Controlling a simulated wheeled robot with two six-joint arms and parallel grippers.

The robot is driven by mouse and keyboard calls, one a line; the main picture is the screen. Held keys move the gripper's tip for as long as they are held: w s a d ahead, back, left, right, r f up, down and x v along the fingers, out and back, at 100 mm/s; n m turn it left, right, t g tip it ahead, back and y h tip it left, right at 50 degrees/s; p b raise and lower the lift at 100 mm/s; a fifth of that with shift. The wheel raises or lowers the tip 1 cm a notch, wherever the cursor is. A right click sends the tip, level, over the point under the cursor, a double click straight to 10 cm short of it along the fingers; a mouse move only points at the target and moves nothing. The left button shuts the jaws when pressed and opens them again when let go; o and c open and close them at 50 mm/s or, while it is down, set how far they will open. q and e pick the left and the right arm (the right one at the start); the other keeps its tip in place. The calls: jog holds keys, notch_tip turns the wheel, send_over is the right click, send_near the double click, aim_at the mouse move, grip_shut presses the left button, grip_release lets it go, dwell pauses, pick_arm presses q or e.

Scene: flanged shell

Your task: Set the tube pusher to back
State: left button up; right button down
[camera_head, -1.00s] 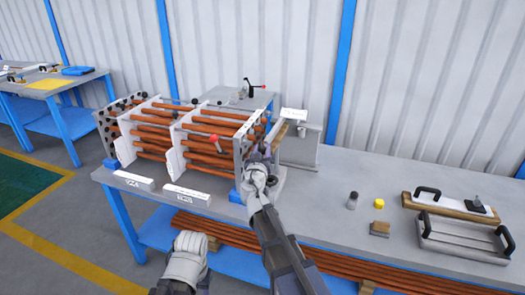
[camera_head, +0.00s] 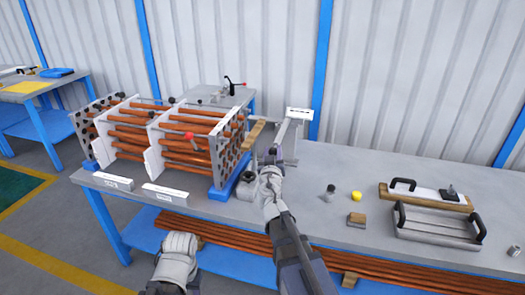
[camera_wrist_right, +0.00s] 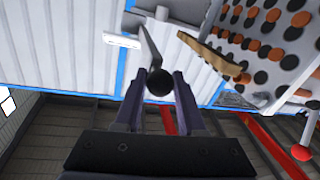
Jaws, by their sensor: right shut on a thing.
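The tube pusher (camera_head: 283,132) is a grey lever beside a white label plate, right of the flanged shell. In the wrist view its lever (camera_wrist_right: 150,45) ends in a black ball knob (camera_wrist_right: 159,84). My right gripper (camera_head: 272,158) is shut on that knob, with a finger on each side; in the wrist view the fingers (camera_wrist_right: 158,88) stand close around it. The label plate shows in the wrist view (camera_wrist_right: 122,40), but I cannot read its text.
The shell's tube bundle (camera_head: 175,135) and holed end plate (camera_head: 230,150) stand left of my right gripper. A wooden piece (camera_head: 256,132) juts out between plate and pusher.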

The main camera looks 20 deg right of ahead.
jog(key=shift+s+d, duration=0.15)
jog(key=shift+d, duration=0.1)
jog(key=c, duration=0.5)
grip_release()
pick_arm(q)
jog(key=shift+s+a, duration=0.65)
jog(key=shift+s, duration=0.1)
pick_arm(e)
jog(key=v, duration=0.7)
jog(key=shift+s+a, duration=0.15)
jog(key=shift+s, duration=0.25)
